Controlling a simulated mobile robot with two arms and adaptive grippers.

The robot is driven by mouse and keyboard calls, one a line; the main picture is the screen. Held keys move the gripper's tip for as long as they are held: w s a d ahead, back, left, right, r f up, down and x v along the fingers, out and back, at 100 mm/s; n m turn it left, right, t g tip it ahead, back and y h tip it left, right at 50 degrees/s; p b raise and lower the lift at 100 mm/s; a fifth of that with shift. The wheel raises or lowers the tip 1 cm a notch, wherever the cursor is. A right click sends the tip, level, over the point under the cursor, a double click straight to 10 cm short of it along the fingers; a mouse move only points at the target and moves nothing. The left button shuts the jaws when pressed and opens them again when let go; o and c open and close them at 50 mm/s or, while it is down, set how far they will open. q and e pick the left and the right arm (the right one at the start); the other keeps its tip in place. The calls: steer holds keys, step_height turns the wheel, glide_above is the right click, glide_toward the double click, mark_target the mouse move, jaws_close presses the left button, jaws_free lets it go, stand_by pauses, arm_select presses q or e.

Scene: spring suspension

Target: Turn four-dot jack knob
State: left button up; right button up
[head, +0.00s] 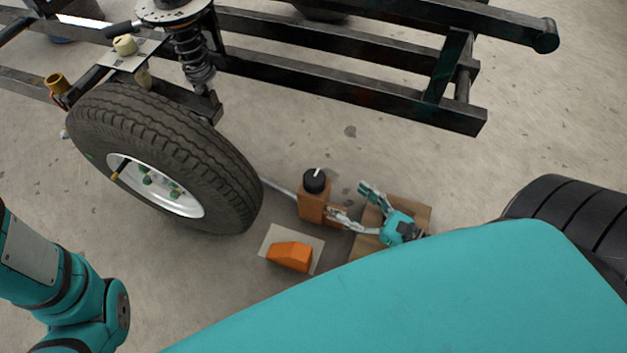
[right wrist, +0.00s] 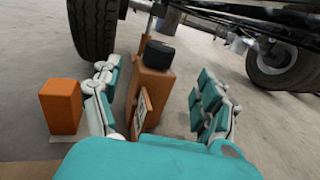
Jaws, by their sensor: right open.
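An orange-brown jack (head: 311,203) stands on the floor right of the big tyre, with a round black knob (head: 315,181) on top bearing a white mark. In the right wrist view the jack body (right wrist: 153,88) and black knob (right wrist: 158,54) are ahead, between the fingers. A small plate (right wrist: 142,113) is on its near side; I cannot make out dots. My right gripper (head: 349,200) is open beside the jack, its fingers (right wrist: 160,100) spread and apart from the knob. My left arm shows at the left edge, but its gripper is out of view.
The tyre (head: 165,155) and dark frame (head: 350,75) stand behind and left. A brown board (head: 420,213) lies under my right gripper.

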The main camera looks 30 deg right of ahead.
mark_target(324, 184)
steer(key=b+x, duration=0.4)
steer(key=x, duration=0.7)
steer(key=shift+w+f, duration=0.1)
steer(key=shift+w+a, duration=0.2)
steer(key=shift+w, duration=0.2)
steer(key=c, duration=1.2)
steer(key=shift+y, duration=0.3)
